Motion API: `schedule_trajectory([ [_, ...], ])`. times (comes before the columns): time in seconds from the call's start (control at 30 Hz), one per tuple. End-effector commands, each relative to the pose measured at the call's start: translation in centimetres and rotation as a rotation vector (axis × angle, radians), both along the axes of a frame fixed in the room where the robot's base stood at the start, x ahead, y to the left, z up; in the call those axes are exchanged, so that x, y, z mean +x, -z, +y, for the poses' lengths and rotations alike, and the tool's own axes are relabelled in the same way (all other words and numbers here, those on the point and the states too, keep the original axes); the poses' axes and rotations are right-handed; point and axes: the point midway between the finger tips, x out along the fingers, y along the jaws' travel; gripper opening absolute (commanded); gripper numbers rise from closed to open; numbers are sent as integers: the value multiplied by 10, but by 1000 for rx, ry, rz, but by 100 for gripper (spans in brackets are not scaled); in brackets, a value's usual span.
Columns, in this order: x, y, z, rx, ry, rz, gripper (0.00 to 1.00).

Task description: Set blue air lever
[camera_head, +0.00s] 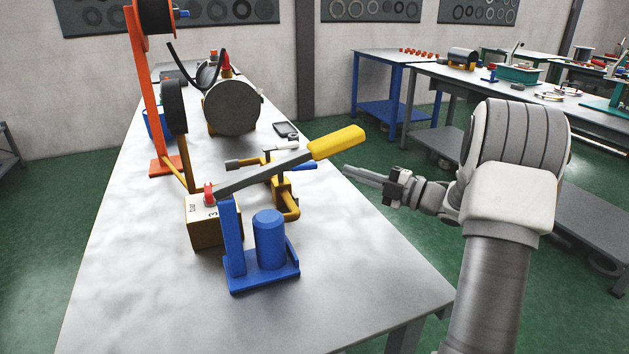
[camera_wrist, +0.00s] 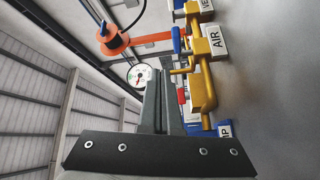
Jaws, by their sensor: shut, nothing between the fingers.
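The blue lever (camera_head: 304,166) sticks out to the right from the yellow pipe fitting (camera_head: 283,190) on the table. In the wrist view a blue handle (camera_wrist: 177,40) sits beside the white AIR plate (camera_wrist: 215,41) on the yellow piping. My gripper (camera_head: 346,171) is shut and empty, a short way right of the blue lever and apart from it. Its closed fingers (camera_wrist: 157,98) also show in the wrist view, with the piping to their right. The head view partly hides the fitting behind the long grey pump bar.
A blue hand pump (camera_head: 262,265) with a yellow-gripped bar (camera_head: 336,143) stands in front of the piping. A red lever (camera_wrist: 182,96) is on the piping near my fingers. An orange stand (camera_head: 146,95) and a grey cylinder (camera_head: 232,107) are farther back. The front tabletop is clear.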

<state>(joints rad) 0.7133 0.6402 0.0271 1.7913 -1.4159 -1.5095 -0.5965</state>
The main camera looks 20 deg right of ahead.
Motion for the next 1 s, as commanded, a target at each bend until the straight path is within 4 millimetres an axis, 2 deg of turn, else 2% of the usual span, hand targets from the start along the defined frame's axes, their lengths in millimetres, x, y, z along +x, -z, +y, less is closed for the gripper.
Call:
schedule_trajectory([
  [0.03, -11, 6, 4, -41, 26, -21, 0],
  [0.2, -38, 18, 16, -172, 88, -82, 0],
  [0.33, -50, 23, 22, -235, 111, -105, 0],
  [0.47, -53, 26, 26, -259, 118, -116, 0],
  [0.67, -34, 26, 41, -261, 115, -118, 0],
  [1.0, 27, 27, 83, -260, 115, -118, 0],
])
